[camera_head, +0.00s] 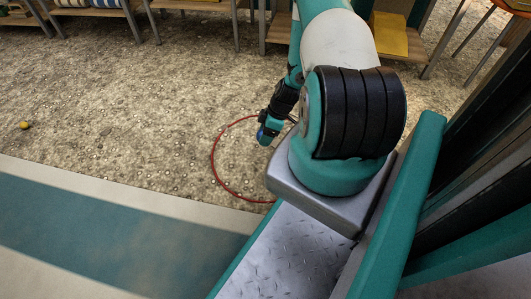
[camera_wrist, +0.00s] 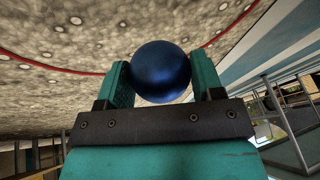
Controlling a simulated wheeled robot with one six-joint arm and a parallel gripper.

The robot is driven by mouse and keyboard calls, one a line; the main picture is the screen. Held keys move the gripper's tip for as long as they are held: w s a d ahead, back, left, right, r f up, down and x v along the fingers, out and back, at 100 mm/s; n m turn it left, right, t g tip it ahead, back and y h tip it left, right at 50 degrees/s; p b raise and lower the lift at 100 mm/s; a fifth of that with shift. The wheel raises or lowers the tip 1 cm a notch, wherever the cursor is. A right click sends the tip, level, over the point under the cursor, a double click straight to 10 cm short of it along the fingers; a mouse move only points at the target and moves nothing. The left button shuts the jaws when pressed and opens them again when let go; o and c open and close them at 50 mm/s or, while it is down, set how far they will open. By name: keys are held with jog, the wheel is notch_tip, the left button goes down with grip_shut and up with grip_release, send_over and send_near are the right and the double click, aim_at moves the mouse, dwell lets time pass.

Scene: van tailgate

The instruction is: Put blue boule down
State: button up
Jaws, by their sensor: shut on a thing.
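The blue boule (camera_wrist: 160,71) is a dark, shiny blue ball held between the two teal fingers of my gripper (camera_wrist: 162,80) in the wrist view. In the head view my gripper (camera_head: 270,127) hangs low over the gravel, with a sliver of the blue boule (camera_head: 262,137) showing at its tip. A thin red ring (camera_head: 213,163) lies on the gravel beneath and around the gripper; my arm hides its right part. The gap between the boule and the ground cannot be told.
A small yellow ball (camera_head: 25,125) lies on the gravel at far left. Benches (camera_head: 95,11) stand along the back. A cream and teal strip (camera_head: 110,235) borders the gravel in front. A metal tread plate (camera_head: 290,262) is under my arm. Open gravel (camera_head: 130,110) lies left of the ring.

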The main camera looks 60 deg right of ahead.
notch_tip(320, 180, down, 7)
jog(key=b, duration=0.3)
jog(key=shift+f+b, duration=0.15)
jog(key=shift+b, duration=0.2)
jog(key=o, duration=1.2)
